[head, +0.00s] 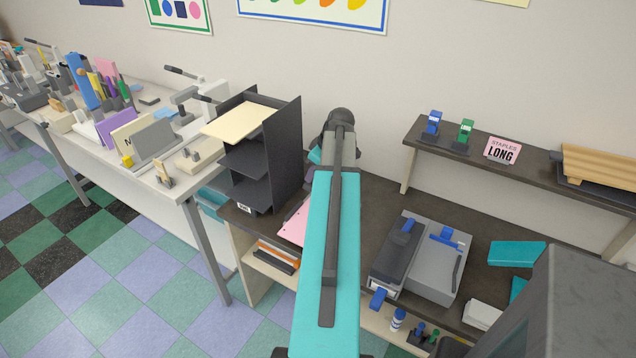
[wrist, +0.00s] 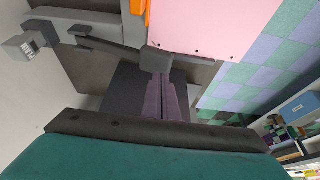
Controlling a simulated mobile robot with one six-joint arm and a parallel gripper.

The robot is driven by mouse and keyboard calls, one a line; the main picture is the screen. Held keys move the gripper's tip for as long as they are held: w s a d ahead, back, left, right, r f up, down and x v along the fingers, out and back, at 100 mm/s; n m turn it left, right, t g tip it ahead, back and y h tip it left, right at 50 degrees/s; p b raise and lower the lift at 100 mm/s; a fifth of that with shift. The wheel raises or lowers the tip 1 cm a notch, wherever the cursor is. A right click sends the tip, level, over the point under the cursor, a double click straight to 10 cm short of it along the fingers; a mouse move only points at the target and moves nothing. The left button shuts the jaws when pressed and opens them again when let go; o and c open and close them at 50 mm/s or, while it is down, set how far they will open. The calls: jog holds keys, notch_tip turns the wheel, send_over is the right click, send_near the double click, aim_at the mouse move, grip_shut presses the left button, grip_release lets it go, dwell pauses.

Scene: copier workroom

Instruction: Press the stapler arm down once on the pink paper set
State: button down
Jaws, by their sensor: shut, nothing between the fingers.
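The pink paper set (head: 293,224) lies on the dark counter, partly hidden behind my teal arm in the head view. In the wrist view the pink paper (wrist: 205,25) shows a row of small dark holes along its near edge. The long grey stapler (wrist: 70,27) has a dark arm ending in a dark head (wrist: 157,60), beside the paper's left corner. My gripper (wrist: 165,80) is shut and empty, its fingertips right at that head in the picture. I cannot tell whether they touch it. In the head view my arm hides the gripper and most of the stapler.
A black paper sorter (head: 285,160) stands left of my arm. A grey hole-punch-like machine (head: 425,265) with blue parts is to the right. A dark grey block (head: 580,300) fills the lower right.

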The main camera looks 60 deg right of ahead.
jog(key=shift+r, duration=0.1)
dwell(0.3)
notch_tip(320, 180, up, 6)
jog(key=p, duration=0.3)
dwell(0.5)
dwell(0.7)
